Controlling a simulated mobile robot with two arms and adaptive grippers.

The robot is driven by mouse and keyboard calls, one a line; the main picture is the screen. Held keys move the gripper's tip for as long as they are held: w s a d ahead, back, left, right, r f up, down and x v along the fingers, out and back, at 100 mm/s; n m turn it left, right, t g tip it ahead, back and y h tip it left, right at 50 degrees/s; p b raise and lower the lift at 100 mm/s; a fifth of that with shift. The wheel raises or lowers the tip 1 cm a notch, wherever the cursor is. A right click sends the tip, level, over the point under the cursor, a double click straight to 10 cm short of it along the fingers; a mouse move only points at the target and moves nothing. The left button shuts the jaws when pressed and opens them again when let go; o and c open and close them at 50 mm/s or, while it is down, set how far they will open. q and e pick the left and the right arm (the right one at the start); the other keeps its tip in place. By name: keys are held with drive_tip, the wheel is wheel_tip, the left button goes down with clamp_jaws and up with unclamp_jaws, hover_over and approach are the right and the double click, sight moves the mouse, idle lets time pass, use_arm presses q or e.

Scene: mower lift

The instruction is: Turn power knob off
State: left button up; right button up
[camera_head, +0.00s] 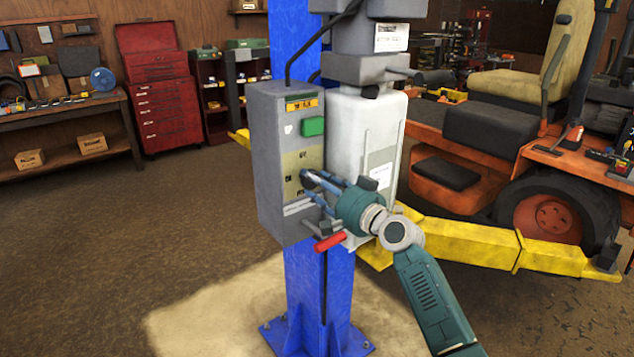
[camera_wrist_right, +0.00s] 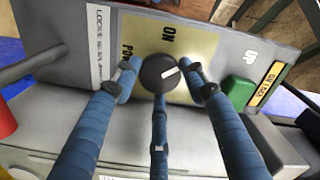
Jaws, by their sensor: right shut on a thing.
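The power knob (camera_wrist_right: 158,73) is a round black dial with a white pointer mark, set on a beige plate (camera_wrist_right: 190,42) lettered "ON" and "POWER". In the right wrist view the mark points right and slightly up. The knob sits on the front of the grey control box (camera_head: 268,150) in the head view, largely covered there by my fingers. My right gripper (camera_head: 312,184) has its blue fingers closed around the knob; they also show in the wrist view (camera_wrist_right: 160,85). My left gripper is out of view.
A green button (camera_head: 313,126) sits above the knob, and a red-handled lever (camera_head: 330,242) sticks out below. A white tank (camera_head: 350,135) stands beside the box on the blue post (camera_head: 305,280). Yellow lift arms (camera_head: 490,245) and an orange mower (camera_head: 480,150) are to the right.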

drive_tip(key=shift+w+d+r+m+p, duration=0.15)
drive_tip(key=shift+m+p, duration=0.3)
drive_tip(key=shift+m, duration=0.85)
drive_tip(key=shift+s+r+m+p, duration=0.15)
drive_tip(key=shift+m+p, duration=0.25)
drive_tip(key=shift+m, duration=0.9)
drive_tip(key=shift+w+d+r+m+p, duration=0.15)
drive_tip(key=shift+m+p, duration=0.3)
drive_tip(key=shift+m, duration=0.85)
drive_tip(key=o, duration=0.9)
drive_tip(key=shift+o, duration=1.2)
drive_tip(key=shift+f, duration=0.4)
